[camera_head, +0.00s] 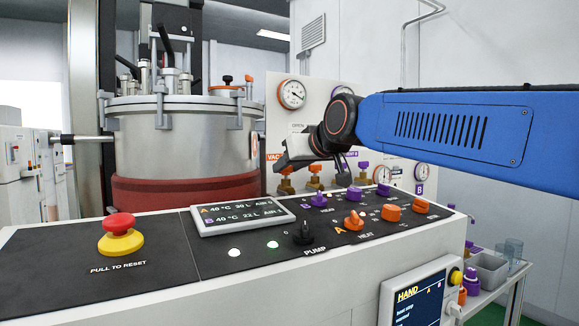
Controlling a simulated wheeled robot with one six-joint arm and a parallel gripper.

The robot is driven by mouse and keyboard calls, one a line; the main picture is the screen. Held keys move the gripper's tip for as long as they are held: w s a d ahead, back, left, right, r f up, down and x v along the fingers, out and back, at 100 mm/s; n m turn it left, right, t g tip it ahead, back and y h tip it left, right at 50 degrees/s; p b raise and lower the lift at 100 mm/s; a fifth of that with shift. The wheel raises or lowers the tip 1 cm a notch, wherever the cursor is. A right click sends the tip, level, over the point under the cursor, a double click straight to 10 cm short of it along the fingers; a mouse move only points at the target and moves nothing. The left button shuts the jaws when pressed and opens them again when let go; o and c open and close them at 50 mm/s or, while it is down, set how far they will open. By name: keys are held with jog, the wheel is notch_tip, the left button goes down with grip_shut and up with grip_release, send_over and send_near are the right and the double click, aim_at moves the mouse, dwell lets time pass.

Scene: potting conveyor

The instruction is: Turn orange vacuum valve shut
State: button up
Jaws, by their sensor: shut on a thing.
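My gripper (284,160) is in front of the gauge panel, at the left end of the blue arm. Its dark jaws are shut at the orange vacuum valve (286,171), whose orange handle and brass body show just below the fingertips. The jaws hide the upper part of the handle, so its exact angle cannot be told. An orange label, partly covered by the jaws, is beside it. A second orange-handled valve (315,169) stands just to the right.
Purple-handled valves (363,166) stand further right on the gauge panel (322,100). A steel vessel (185,140) stands at the left. The control console (160,250) with a red emergency button (119,223) and several orange and purple knobs lies in front, below the arm.

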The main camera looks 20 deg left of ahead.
jog(key=o, duration=1)
jog(key=shift+o, duration=0.2)
jog(key=v, duration=1.7)
jog(key=shift+s, duration=0.2)
jog(key=shift+d, duration=0.15)
